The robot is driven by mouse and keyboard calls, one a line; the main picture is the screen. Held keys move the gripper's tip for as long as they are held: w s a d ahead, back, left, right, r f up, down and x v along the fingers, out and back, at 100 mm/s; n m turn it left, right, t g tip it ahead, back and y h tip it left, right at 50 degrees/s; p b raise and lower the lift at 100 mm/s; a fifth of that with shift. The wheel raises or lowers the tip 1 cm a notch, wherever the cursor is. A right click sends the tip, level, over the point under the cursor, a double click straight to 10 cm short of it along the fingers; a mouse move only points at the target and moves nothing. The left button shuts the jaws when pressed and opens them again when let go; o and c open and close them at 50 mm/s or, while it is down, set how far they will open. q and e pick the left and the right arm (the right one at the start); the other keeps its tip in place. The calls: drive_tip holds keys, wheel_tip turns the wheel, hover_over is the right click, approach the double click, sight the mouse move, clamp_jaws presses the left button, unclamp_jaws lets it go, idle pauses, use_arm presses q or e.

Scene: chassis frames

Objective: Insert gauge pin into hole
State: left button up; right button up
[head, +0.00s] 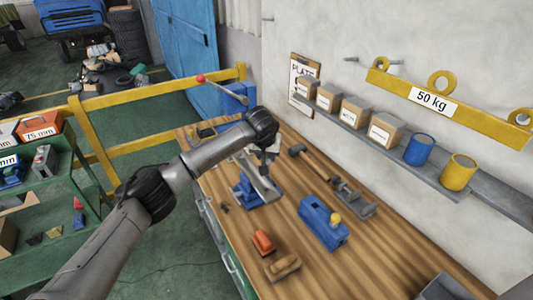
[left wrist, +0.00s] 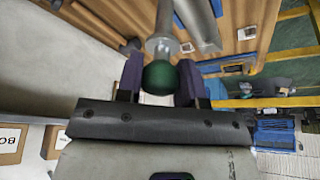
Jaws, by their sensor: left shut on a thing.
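My left gripper (head: 268,158) reaches over the workbench, above a grey metal channel piece (head: 264,186) held at a blue fixture (head: 242,192). In the left wrist view its fingers (left wrist: 160,80) are shut on the green ball knob of the gauge pin (left wrist: 160,76). The pin's metal shaft points away from the gripper, and a wider collar shows below the knob. The channel piece (left wrist: 197,22) lies beside the shaft in that view. The hole is not visible, and I cannot tell whether the pin's tip is in it. My right gripper is not in view.
A wall shelf (head: 402,150) with boxes and cans runs along the right.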

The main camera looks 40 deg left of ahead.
use_arm(q)
drive_tip(key=shift+r, duration=0.1)
drive_tip(key=shift+f, duration=0.7)
drive_tip(key=shift+f+b, duration=1.05)
drive_tip(key=shift+f, duration=1.25)
drive_tip(key=shift+p, duration=0.45)
